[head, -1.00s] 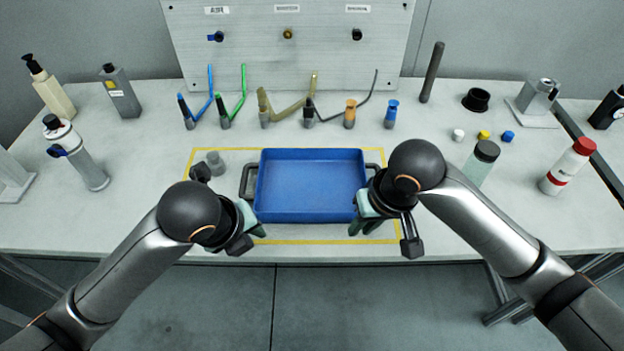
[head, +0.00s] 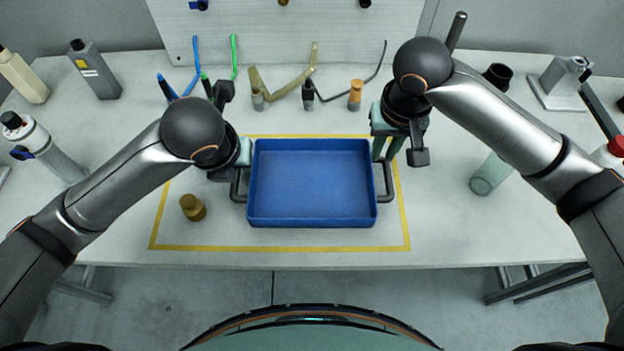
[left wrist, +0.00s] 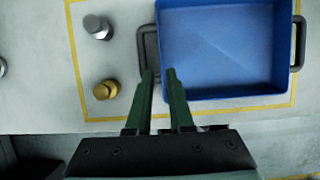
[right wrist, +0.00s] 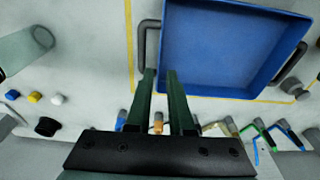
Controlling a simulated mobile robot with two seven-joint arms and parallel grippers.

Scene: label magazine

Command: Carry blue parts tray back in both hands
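The blue parts tray (head: 312,222) lies flat and empty on the table inside a yellow outline, with a dark handle at each side. My left gripper is at the tray's left edge in the head view, its fingers hidden there. In the left wrist view its fingertips (left wrist: 161,74) are apart, over or just above the near end of the left handle (left wrist: 147,48). My right gripper (head: 390,150) is open, fingers downward, beside the tray's far right corner. In the right wrist view its fingertips (right wrist: 161,74) are apart near the right handle (right wrist: 147,45); contact cannot be told.
A brass knob (head: 193,207) and a grey knob (left wrist: 97,27) stand left of the tray. Several coloured hooked tools and a panel (head: 300,40) stand behind. A pale green cylinder (head: 490,174) stands at the right. Table in front of the tray is clear.

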